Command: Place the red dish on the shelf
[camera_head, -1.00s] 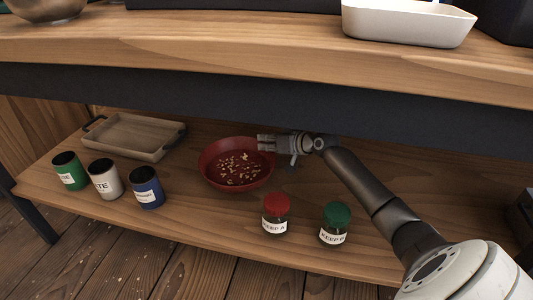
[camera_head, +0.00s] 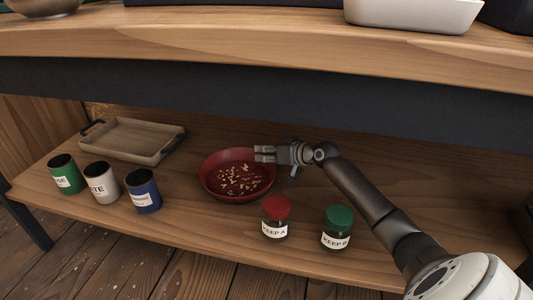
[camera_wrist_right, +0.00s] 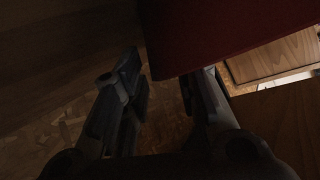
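The red dish (camera_head: 211,188) is round and shallow, with pale bits scattered inside. It is level, over the middle of the lower wooden shelf (camera_head: 195,228); I cannot tell whether its base touches the boards. In the right wrist view the dish (camera_wrist_right: 225,30) shows dark red between my right gripper's fingers (camera_wrist_right: 170,90); the exact contact is dark. My left gripper is not in view.
A wooden tray (camera_head: 172,142) lies behind left. Green (camera_head: 64,175), white (camera_head: 102,183) and blue (camera_head: 142,191) cups stand front left. Red-lidded (camera_head: 277,218) and green-lidded (camera_head: 338,228) jars stand front right. The upper counter (camera_head: 250,40) overhangs the shelf.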

